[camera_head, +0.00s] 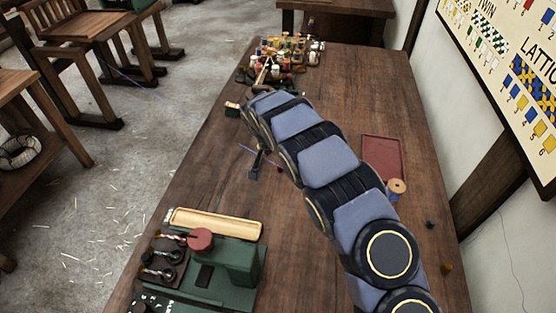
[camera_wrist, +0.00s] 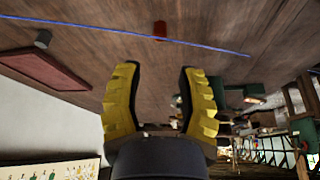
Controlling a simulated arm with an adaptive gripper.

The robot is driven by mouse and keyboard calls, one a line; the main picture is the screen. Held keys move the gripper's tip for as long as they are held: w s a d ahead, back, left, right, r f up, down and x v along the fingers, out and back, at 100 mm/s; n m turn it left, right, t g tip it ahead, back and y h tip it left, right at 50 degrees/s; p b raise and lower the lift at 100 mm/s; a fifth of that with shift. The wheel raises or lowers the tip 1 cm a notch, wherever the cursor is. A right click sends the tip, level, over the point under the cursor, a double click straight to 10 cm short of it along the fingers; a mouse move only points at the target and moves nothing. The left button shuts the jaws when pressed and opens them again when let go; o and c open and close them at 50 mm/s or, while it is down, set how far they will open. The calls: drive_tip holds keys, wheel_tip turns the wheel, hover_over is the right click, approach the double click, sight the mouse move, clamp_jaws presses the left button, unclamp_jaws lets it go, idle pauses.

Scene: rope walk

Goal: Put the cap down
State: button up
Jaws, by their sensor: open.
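My gripper (camera_wrist: 160,72) is open, its two yellow-and-black fingers apart with nothing between them in the wrist view. A small red cylinder (camera_wrist: 160,29) is on the wooden table beyond the fingertips, apart from them. It may be the cap, but I cannot tell for sure. In the head view a small dark red thing (camera_head: 279,168) shows beside my arm. A round red knob-like piece (camera_head: 200,240) sits on the green device at the front left. My gripper's fingers are not clearly seen in the head view, where my arm covers part of the table.
A thin blue cord (camera_wrist: 110,29) crosses the wrist view. A red tray (camera_head: 382,157) and a spool (camera_head: 397,187) are right of my arm. A wooden tray (camera_head: 217,223) is front left. Several small bottles (camera_head: 283,57) crowd the far end. The table's left middle is mostly clear.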

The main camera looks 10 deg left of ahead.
drive_tip(key=v, duration=0.3)
drive_tip(key=shift+r, duration=0.1)
drive_tip(key=s+d+r+g+h, duration=0.1)
drive_tip(key=s+d+r, duration=0.65)
drive_tip(key=d, duration=0.25)
drive_tip(key=s+d+r+g+h, duration=0.1)
drive_tip(key=s+d+r+g, duration=0.1)
drive_tip(key=s+d+r, duration=0.55)
drive_tip(key=s+d+r+n+g+y, duration=0.1)
drive_tip(key=s+d+r, duration=0.1)
drive_tip(key=s, duration=1)
drive_tip(key=s+d+r+n+g+y, duration=0.1)
drive_tip(key=s+d+n+g+y, duration=0.1)
drive_tip(key=s, duration=1.1)
drive_tip(key=shift+s+d+r, duration=0.25)
drive_tip(key=shift+d+r, duration=0.15)
drive_tip(key=shift+d, duration=0.05)
drive_tip(key=o, duration=0.3)
